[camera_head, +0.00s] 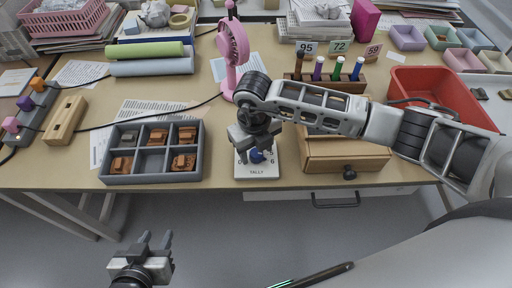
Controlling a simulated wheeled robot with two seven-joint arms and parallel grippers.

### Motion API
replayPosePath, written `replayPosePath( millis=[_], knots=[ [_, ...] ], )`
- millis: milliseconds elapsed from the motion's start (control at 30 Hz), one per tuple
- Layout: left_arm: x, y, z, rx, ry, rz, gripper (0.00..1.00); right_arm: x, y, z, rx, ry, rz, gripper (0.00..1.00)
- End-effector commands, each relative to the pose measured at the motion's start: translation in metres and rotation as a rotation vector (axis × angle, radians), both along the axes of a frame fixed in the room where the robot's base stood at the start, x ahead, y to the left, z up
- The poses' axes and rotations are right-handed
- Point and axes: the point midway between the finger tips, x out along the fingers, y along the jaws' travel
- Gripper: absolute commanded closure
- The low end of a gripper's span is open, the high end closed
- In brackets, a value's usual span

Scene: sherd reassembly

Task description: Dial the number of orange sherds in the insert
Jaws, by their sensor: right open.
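The grey insert (153,179) lies on the desk at left, with two rows of three compartments. Orange-brown sherds lie in the front left (122,163), front right (183,162) and back right (187,134) compartments. The white dial box marked TALLY (257,172) stands right of the insert, with a blue knob (257,156). My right gripper (256,149) is open, pointing down at the knob; its fingers partly hide the dial. My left gripper (155,239) is open and empty, in front of the desk.
A pink fan (231,50) stands behind the dial. A wooden drawer box (345,155) is close on its right, with a red bin (440,92) beyond. Black cables cross the desk near the insert. A wooden block (65,121) lies at left.

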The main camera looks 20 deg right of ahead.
Motion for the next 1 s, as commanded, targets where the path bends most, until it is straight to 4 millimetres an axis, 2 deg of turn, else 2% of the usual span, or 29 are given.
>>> replayPosePath(
  millis=[300, 333, 467, 500, 767, 1000],
  knots=[
    [0.0047, -0.0005, 0.0036, -0.004, -0.011, 0.004, 0.64, -0.0002, 0.0004, -0.0031, 0.001, -0.001, 0.001, 0.47],
    [0.0053, -0.0006, 0.0041, -0.005, -0.013, 0.004, 0.64, -0.0002, 0.0003, -0.0030, 0.000, 0.000, 0.001, 0.53],
    [0.0076, -0.0007, 0.0060, -0.005, -0.019, 0.004, 0.64, -0.0002, 0.0003, -0.0028, 0.000, 0.000, 0.001, 0.89],
    [0.0080, -0.0007, 0.0063, -0.005, -0.020, 0.004, 0.64, -0.0001, 0.0002, -0.0028, 0.000, 0.000, 0.001, 0.92],
    [0.0081, -0.0006, 0.0046, -0.005, -0.020, 0.004, 0.64, 0.0002, -0.0001, -0.0030, -0.001, -0.001, 0.018, 0.92],
    [0.0074, -0.0016, -0.0016, -0.009, -0.021, 0.004, 0.64, 0.0004, -0.0004, -0.0046, -0.001, -0.001, 0.121, 0.92]
  ],
)
